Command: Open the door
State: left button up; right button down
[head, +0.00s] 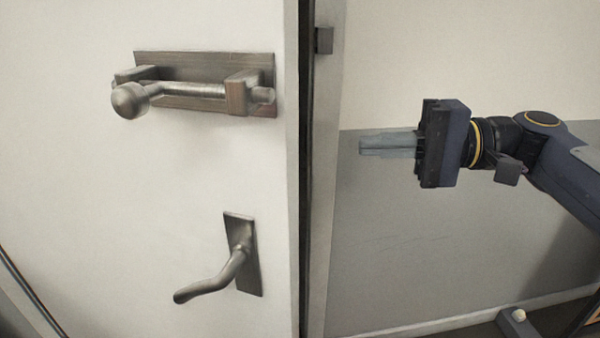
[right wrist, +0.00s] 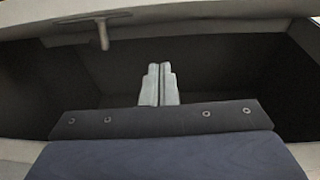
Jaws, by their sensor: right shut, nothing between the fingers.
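The pale door (head: 60,190) fills the left of the head view. A metal slide bolt (head: 185,90) with a round knob at its left end is on its upper part; the rod ends just past the right bracket, short of the door edge. Below it, a lever handle (head: 215,278) on an upright plate points left and slightly down. My right gripper (head: 362,145) is right of the door edge, apart from bolt and lever, pointing left, shut and empty. Its closed fingers show in the right wrist view (right wrist: 159,72). My left gripper is out of view.
The door frame (head: 328,200) stands right of the door edge, with a dark strip between them. A small dark block (head: 324,40) is on the frame at the top. A cream and grey wall (head: 420,260) lies behind my right arm. A metal handle on a plate (right wrist: 103,35) shows at the wrist view's upper left.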

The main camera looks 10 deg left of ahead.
jog(key=s+a+r+b, duration=0.1)
jog(key=s+a, duration=0.3)
jog(key=a, duration=0.6)
jog(key=shift+a+y, duration=0.2)
jog(key=shift+y, duration=0.2)
jog(key=shift+s, duration=0.15)
